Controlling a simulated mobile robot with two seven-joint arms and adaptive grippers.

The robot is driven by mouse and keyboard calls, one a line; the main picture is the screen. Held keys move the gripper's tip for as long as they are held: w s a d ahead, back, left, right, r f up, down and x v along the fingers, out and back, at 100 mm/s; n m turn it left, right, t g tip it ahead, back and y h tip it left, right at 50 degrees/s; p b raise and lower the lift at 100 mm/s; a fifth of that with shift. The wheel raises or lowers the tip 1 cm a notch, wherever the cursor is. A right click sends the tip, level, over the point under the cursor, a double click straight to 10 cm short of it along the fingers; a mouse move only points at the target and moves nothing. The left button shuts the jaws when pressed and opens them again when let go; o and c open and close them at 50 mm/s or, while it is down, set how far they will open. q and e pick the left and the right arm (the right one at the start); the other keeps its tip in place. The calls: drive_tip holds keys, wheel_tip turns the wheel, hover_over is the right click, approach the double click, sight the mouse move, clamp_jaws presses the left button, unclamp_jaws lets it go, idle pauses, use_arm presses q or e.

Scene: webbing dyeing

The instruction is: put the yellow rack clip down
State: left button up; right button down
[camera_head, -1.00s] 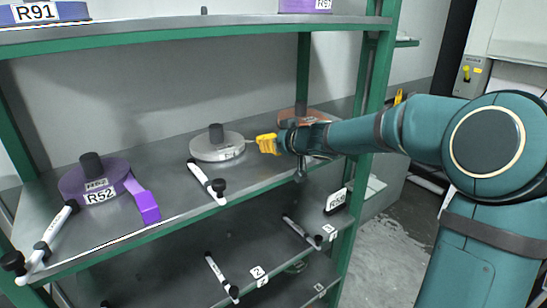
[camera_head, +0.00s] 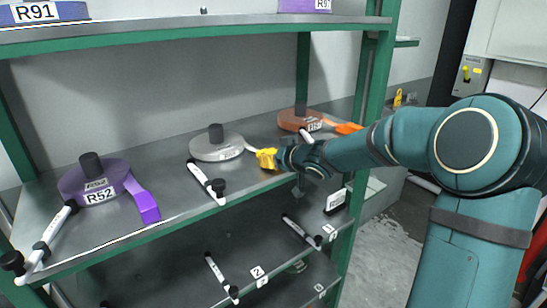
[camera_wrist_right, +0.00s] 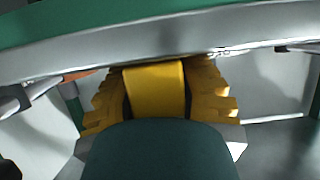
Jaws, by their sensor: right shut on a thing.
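The yellow rack clip (camera_head: 266,158) is in my right gripper (camera_head: 283,159), low over the front part of the middle shelf (camera_head: 165,160), just right of the grey reel (camera_head: 217,146). My left gripper is out of view.
A purple reel marked R52 (camera_head: 93,181) stands at left with its strap hanging forward. An orange-brown reel (camera_head: 300,118) with an orange strap stands at the back right. White rods (camera_head: 207,180) stick out from the shelf front. A green post (camera_head: 376,85) is near my arm.

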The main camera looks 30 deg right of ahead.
drive_tip(key=shift+f, duration=0.15)
drive_tip(key=c, duration=0.7)
unclamp_jaws()
drive_tip(key=shift+r, duration=0.25)
drive_tip(key=v, duration=1.2)
